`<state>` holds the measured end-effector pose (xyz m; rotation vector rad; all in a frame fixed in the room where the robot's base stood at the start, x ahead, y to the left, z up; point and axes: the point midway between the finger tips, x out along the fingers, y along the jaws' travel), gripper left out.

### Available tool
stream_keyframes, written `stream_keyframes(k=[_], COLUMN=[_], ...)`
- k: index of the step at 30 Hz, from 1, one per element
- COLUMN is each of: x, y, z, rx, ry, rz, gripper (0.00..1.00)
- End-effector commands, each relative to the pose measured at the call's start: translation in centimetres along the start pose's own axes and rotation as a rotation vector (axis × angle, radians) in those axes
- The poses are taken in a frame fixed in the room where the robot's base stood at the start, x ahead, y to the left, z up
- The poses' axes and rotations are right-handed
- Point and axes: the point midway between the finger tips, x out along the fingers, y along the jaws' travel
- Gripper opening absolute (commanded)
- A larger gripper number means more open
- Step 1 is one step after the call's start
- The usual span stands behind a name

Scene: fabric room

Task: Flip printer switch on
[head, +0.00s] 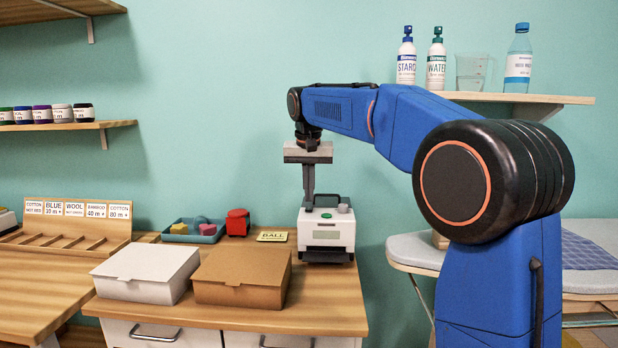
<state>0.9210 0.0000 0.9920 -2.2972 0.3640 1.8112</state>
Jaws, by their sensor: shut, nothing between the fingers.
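A small white printer (339,224) stands on the wooden cabinet top near the wall, with a dark slot at its lower front. A green button or label and a small grey knob-like part show on its top; I cannot tell which of its parts is the switch. My gripper (309,197) points straight down from the blue arm, shut and empty. Its tips are over the left part of the printer's top, at or just above it; I cannot tell if they touch. The fingers hide part of the printer's back edge.
A white box (146,275) and a brown cardboard box (241,277) stand left of the printer. Behind them are a teal tray (190,237), a red object (237,222) and a yellowish sign (272,236). A shelf (520,98) with bottles hangs at the upper right.

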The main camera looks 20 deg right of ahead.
Motion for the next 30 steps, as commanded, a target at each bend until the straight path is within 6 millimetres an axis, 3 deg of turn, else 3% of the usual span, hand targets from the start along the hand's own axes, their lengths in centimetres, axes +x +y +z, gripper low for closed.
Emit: stream_keyframes(k=[7,30], x=[1.8,2.4], y=[0.0,0.0], z=[0.7,1.0], rx=[0.0,0.0], ry=[0.001,0.002], rz=[0.0,0.0], gripper=[0.0,0.0])
